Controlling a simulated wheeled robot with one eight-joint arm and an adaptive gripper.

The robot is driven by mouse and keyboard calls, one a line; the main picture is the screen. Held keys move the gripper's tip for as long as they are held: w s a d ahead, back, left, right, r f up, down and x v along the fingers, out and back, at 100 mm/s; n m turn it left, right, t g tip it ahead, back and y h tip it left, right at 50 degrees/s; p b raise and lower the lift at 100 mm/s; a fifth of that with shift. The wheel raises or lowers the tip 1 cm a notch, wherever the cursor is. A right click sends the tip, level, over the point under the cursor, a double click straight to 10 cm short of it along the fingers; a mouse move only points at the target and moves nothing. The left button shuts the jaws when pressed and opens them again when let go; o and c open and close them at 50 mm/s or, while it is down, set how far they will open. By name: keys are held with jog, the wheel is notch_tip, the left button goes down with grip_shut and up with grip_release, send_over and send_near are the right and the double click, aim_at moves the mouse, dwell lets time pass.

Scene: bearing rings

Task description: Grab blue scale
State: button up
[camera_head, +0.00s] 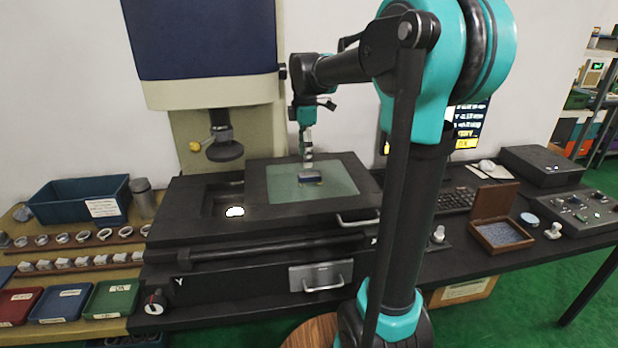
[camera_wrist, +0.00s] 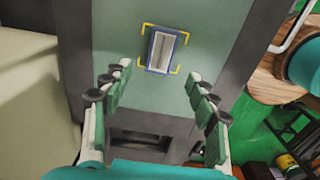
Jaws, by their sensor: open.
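A small blue-framed block with a pale middle, which looks like the blue scale (camera_head: 311,178), lies on the greenish glass plate (camera_head: 340,190) of the measuring machine's stage. In the wrist view the blue scale (camera_wrist: 162,50) lies between yellow corner marks, beyond the fingertips. My gripper (camera_head: 307,160) points down at the plate, just above the block in the head view. In the wrist view my gripper (camera_wrist: 159,73) is open, with its green-padded fingers apart and nothing between them. Whether any finger touches the block cannot be told.
The machine's column with a dark probe head (camera_head: 224,150) stands left of my arm. A blue bin (camera_head: 80,205), rings and red, blue and green trays (camera_head: 110,300) are at the left. A keyboard, an open wooden box (camera_head: 500,232) and a control panel are at the right.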

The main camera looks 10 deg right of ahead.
aim_at(306, 174)
jog(key=shift+f, duration=2.9)
jog(key=shift+c, duration=0.3)
grip_shut()
jog(key=shift+r, duration=0.2)
